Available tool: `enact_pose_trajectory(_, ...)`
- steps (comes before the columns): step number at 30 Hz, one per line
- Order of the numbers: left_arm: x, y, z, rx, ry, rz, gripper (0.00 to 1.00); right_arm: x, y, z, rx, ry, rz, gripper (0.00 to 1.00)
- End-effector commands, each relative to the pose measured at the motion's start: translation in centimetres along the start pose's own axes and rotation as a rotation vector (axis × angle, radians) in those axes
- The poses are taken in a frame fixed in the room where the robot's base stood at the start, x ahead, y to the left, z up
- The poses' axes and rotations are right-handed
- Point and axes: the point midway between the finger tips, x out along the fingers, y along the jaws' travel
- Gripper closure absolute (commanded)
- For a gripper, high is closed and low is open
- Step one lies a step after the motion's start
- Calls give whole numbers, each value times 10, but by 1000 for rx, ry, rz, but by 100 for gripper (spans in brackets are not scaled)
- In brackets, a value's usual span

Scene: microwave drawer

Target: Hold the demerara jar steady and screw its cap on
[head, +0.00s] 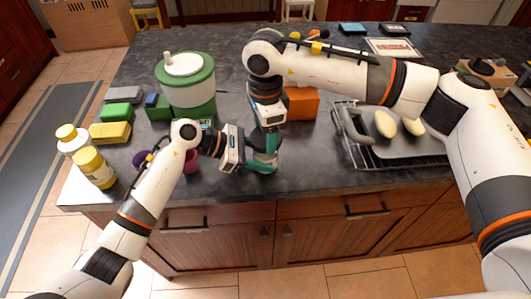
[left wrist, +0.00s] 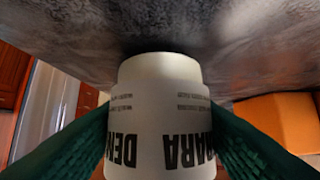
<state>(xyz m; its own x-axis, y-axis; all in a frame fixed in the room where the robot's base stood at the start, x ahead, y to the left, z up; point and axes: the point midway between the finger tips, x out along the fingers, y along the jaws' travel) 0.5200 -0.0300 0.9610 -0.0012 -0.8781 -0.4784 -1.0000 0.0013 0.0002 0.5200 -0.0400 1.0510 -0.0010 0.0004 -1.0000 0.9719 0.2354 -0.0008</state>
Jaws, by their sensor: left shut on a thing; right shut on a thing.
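The demerara jar (left wrist: 160,118) is white with dark lettering and fills the middle of the left wrist view, which shows it upside down. Its plain end is close to the dark counter. My left gripper (head: 263,161) is shut around the jar's sides, with a green finger on each side. My right gripper (head: 269,141) points down from above at the same spot, its fingers closed just over the left gripper. In the head view the fingers hide the jar. The cap between the right fingers is hidden too, so I cannot tell how it sits on the jar.
A green-and-white canister (head: 188,84) and an orange box (head: 301,104) stand behind the grippers. Yellow-capped bottles (head: 95,169) and sponges (head: 110,132) are at the left. A grey tray (head: 392,149) on a rack lies right. A pink cup (head: 191,163) is beside my left wrist.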

Motion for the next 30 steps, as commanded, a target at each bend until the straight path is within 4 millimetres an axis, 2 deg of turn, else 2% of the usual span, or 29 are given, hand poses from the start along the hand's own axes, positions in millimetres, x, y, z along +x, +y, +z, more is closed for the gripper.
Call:
enact_pose_trajectory(1, -1, -1, 2, -4, -3, -3, 89, -1, -1, 0, -2, 0, -2, 62)
enact_pose_trajectory(2, -1, -1, 2, -4, -3, -3, 89, -1, -1, 0, -3, 0, -2, 33)
enact_pose_trajectory(4, -1, -1, 2, -4, -3, -3, 89, -1, -1, 0, -3, 0, -2, 22)
enact_pose_trajectory(14, 0, 0, 2, -2, -3, -1, 89, 0, 0, 0, -41, 0, -1, 21)
enact_pose_trajectory(21, 0, 0, 1, -2, -2, 0, 89, 0, 0, 0, -332, -1, 0, 21)
enact_pose_trajectory(26, 0, 0, 1, -2, -2, 0, 89, 0, 0, 0, -420, -1, -1, 21)
enact_pose_trajectory(30, 0, 0, 1, -2, -2, 0, 89, 0, 0, 0, -562, -1, -1, 21)
